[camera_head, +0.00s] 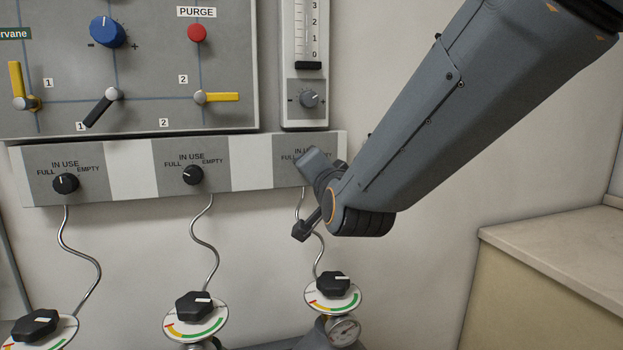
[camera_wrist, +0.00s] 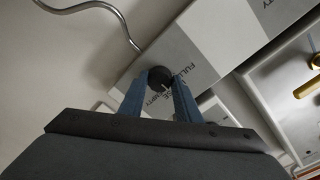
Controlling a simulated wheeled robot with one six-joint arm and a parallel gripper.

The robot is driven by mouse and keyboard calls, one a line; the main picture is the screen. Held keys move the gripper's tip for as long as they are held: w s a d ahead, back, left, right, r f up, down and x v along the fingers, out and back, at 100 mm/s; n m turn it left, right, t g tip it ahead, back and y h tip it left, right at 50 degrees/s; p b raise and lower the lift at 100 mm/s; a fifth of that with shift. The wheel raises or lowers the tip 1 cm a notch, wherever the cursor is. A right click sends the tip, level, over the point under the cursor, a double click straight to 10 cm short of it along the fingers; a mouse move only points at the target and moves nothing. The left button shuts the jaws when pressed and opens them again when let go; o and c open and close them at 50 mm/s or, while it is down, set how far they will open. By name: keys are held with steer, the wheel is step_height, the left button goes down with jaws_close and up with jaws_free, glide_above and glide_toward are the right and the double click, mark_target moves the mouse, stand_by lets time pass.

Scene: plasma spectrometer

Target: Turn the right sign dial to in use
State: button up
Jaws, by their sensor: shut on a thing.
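The right sign dial is a small black round knob (camera_wrist: 158,76) on the grey and white sign strip (camera_head: 251,166). In the wrist view it sits between the two blue fingers of my gripper (camera_wrist: 160,86), which are shut on it. The FULL label (camera_wrist: 185,75) shows beside the knob; the other lettering is partly covered by the fingers. A pale mark shows on the knob, but its exact heading is hard to tell. In the head view my gripper (camera_head: 318,165) covers the right dial and part of its labels.
The left sign dial (camera_head: 66,183) and middle sign dial (camera_head: 193,175) are on the same strip. A panel with yellow valve handles (camera_head: 220,97) and a flowmeter (camera_head: 306,60) are above. Regulator knobs (camera_head: 333,283) stand below. A counter (camera_head: 560,260) is at right.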

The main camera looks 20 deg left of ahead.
steer(key=shift+m, duration=0.3)
stand_by(0.4)
steer(key=o, duration=1.1)
steer(key=shift+c, duration=0.2)
steer(key=b+v, duration=0.1)
steer(key=v, duration=0.6)
steer(key=shift+s+d, duration=0.25)
